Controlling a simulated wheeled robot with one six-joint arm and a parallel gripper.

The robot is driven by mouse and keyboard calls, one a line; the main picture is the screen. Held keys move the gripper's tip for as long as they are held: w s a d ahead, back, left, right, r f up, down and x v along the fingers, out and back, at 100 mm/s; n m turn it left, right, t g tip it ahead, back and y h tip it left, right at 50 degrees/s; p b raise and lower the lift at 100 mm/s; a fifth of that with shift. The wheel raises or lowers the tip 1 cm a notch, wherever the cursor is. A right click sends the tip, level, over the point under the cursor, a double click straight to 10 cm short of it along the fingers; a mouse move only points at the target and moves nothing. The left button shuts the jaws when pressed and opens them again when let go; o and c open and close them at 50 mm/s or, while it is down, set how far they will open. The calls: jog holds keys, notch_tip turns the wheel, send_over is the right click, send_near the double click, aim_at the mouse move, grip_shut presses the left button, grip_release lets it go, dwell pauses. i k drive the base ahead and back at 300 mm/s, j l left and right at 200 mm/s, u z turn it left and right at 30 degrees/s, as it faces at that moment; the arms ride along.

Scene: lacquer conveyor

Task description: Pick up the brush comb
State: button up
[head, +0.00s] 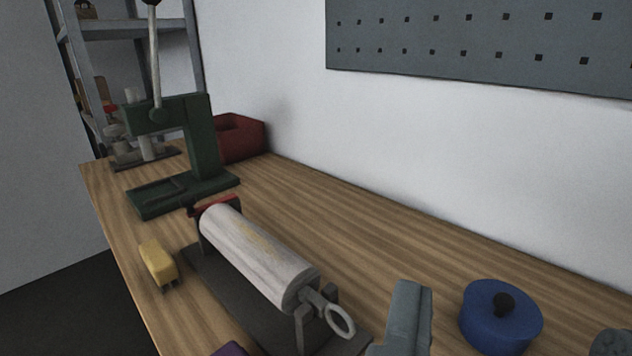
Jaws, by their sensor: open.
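A small yellow block (157,262) with short dark teeth along its lower edge stands on the wooden bench near its left edge. It looks like the brush comb. It is upright, just left of the roller stand, and apart from it.
A pale roller (258,256) with a ring handle lies on a dark stand right of the block. A green lever press (200,140) and red bin (240,137) stand behind. A grey object (405,312) and blue lidded pot (500,325) are front right.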

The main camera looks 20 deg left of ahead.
aim_at(163, 269)
jog(key=j+u, duration=0.35)
jog(key=k+j+u, duration=0.1)
jog(key=j+u, duration=0.25)
